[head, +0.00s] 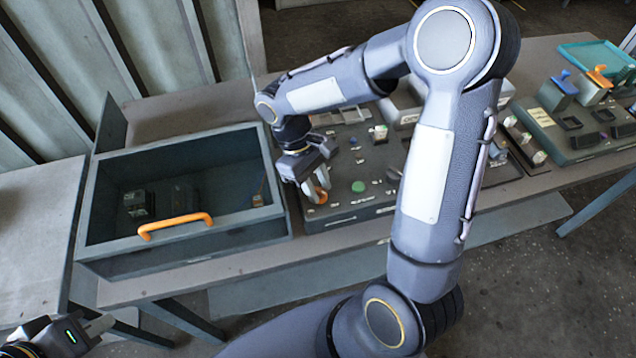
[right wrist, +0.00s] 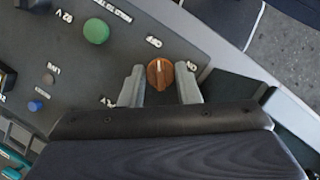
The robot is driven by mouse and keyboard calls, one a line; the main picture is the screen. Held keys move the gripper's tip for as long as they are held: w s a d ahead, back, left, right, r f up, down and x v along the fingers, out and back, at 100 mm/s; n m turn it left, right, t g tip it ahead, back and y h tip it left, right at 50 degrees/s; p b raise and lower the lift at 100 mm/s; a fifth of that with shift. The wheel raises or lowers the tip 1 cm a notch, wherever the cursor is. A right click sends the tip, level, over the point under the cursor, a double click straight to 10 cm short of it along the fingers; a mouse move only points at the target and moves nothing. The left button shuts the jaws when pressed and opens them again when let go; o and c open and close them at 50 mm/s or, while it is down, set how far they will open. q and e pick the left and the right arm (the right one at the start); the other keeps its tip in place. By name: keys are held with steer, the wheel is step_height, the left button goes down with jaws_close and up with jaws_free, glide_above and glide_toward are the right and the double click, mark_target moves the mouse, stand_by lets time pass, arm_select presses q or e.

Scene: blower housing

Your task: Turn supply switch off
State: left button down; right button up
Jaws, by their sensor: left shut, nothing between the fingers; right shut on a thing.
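The supply switch is an orange-brown rotary knob (right wrist: 160,74) on the dark control panel (right wrist: 60,50); it also shows as an orange spot in the head view (head: 322,196). Its pale pointer line points up in the right wrist view, roughly toward a small upside-down label that looks like OFF. Another small label sits to its right. My right gripper (head: 312,186) is shut on the knob, with one finger on each side in the right wrist view (right wrist: 161,86). My left gripper (head: 100,326) is shut and empty at the lower left, away from the panel.
A green button (right wrist: 96,31) is beside the knob on the panel. An open grey box (head: 100,215) with an orange handle (head: 176,225) stands left of the panel. My right arm hides part of the bench. Another panel with colored switches (head: 570,140) is at right.

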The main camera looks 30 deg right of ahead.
steer(key=shift+n, duration=0.6)
steer(key=shift+t+h, duration=0.3)
steer(key=o, duration=1)
steer(key=shift+c, duration=0.2)
steer(key=v, duration=0.8)
steer(key=shift+b, duration=0.35)
steer(key=shift+f, duration=0.1)
